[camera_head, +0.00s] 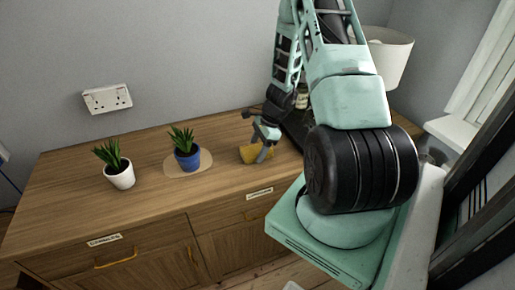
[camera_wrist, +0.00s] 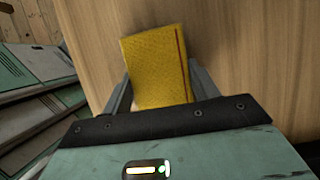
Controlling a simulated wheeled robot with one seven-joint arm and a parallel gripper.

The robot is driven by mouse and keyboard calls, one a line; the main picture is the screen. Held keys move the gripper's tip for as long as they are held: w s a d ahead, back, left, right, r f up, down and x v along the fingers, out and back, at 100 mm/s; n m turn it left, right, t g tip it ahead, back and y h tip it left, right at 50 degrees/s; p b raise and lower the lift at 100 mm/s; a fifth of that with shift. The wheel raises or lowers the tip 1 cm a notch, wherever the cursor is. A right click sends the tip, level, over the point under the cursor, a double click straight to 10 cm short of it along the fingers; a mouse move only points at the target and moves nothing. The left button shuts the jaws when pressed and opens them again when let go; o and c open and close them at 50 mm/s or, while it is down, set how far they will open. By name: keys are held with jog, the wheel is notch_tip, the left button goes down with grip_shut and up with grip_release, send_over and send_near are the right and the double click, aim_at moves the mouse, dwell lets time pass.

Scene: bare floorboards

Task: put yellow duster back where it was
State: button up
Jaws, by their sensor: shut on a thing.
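The yellow duster (camera_head: 254,153) is at my gripper (camera_head: 265,152), over the right part of the wooden sideboard top (camera_head: 85,192). In the wrist view the duster (camera_wrist: 155,66) is a yellow folded cloth with a red line near its right edge. It sits between the two grey fingers of my gripper (camera_wrist: 160,92), which are shut on it. The wooden surface shows behind it. I cannot tell whether the duster touches the sideboard top.
A plant in a blue pot (camera_head: 187,158) stands on a round tan mat (camera_head: 170,171), left of my gripper. A plant in a white pot (camera_head: 120,175) stands further left. A white lampshade (camera_head: 390,55) is behind my arm. The sideboard's left end is clear.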

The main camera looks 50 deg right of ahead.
jog(key=shift+f, duration=0.2)
jog(key=o, duration=0.9)
jog(key=shift+r, duration=0.1)
jog(key=shift+o, duration=0.2)
jog(key=shift+r, duration=0.1)
